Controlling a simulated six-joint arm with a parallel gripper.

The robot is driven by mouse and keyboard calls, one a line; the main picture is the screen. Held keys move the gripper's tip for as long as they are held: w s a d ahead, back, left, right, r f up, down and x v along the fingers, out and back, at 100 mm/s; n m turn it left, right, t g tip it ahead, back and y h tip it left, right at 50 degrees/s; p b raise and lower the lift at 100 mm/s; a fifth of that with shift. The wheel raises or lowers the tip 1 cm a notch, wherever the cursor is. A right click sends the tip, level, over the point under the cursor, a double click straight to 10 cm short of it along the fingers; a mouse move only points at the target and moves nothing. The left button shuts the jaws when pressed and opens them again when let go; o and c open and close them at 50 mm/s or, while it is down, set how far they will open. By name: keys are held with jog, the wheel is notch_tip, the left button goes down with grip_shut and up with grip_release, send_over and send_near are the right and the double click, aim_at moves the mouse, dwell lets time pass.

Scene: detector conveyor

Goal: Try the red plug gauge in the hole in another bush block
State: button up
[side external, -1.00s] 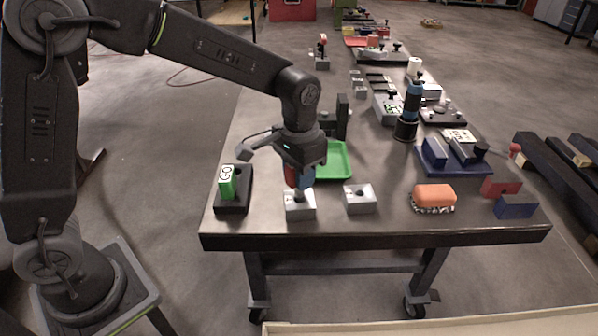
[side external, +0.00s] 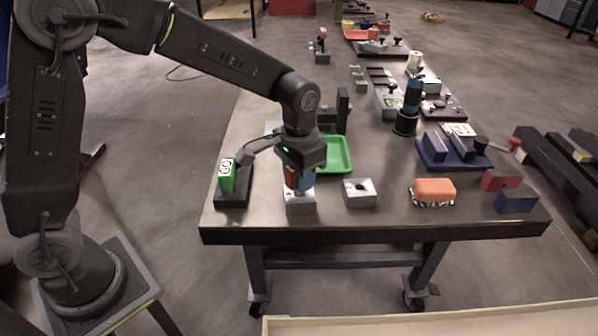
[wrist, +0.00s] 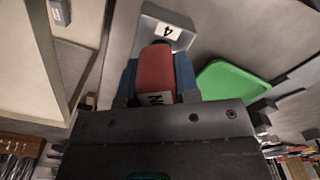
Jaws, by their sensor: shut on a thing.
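My gripper (side external: 299,184) is shut on the red plug gauge (side external: 291,177), upright between its blue fingers. In the wrist view the red gauge (wrist: 155,72) shows a partly hidden white label. Its lower end is at the top of the left grey bush block (side external: 300,203), labelled 4 in the wrist view (wrist: 180,17). The fingers and gauge hide the hole, and I cannot tell how deep the gauge sits. A second grey bush block (side external: 360,200) with an open hole stands to the right, empty.
A green GO gauge (side external: 227,180) stands in a dark holder (side external: 233,200) to the left. A green tray (side external: 341,156) lies behind the blocks. The table's front strip is clear.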

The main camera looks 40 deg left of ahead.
jog(key=shift+f, duration=0.85)
dwell(0.6)
jog(key=shift+r, duration=3.35)
